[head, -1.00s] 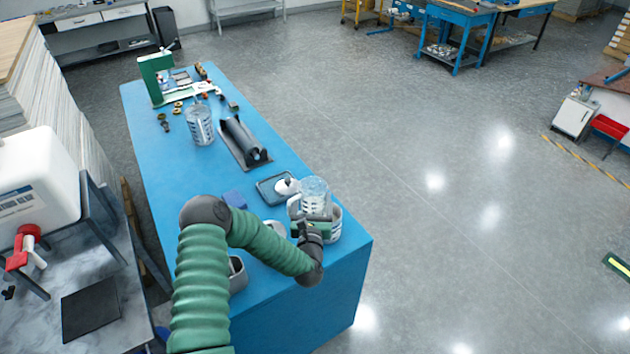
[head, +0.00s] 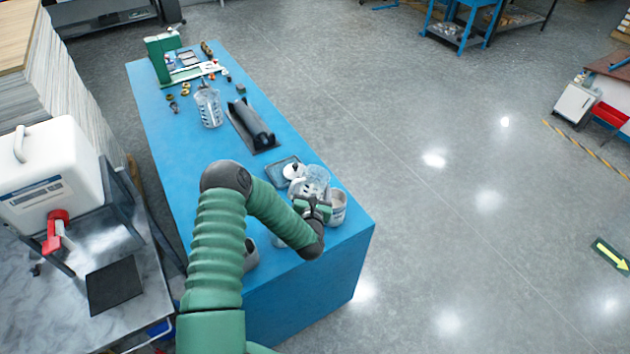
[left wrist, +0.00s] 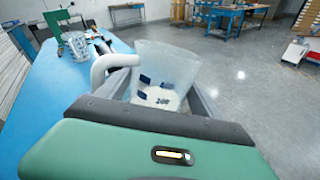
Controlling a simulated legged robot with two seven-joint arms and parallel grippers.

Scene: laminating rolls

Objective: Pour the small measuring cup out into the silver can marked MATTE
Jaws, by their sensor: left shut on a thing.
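The small measuring cup (head: 315,177) is clear, with dark marks. In the left wrist view the cup (left wrist: 168,68) shows a "100" mark and something pale low inside. My left gripper (head: 313,207) is shut on it, above the table's near right corner; its fingers (left wrist: 160,105) lie either side of the cup. A pale silver can (head: 338,208) stands just right of and below the cup, partly hidden by my gripper. Its label cannot be read. Whether the cup is over the can's mouth cannot be told. My right gripper is not in view.
On the blue table (head: 180,150) stand a larger clear jug (head: 208,108), a dark roller (head: 254,124), a dark tray (head: 280,170) and a grey container (head: 250,255), partly behind my arm. A white jerrycan (head: 45,180) stands left.

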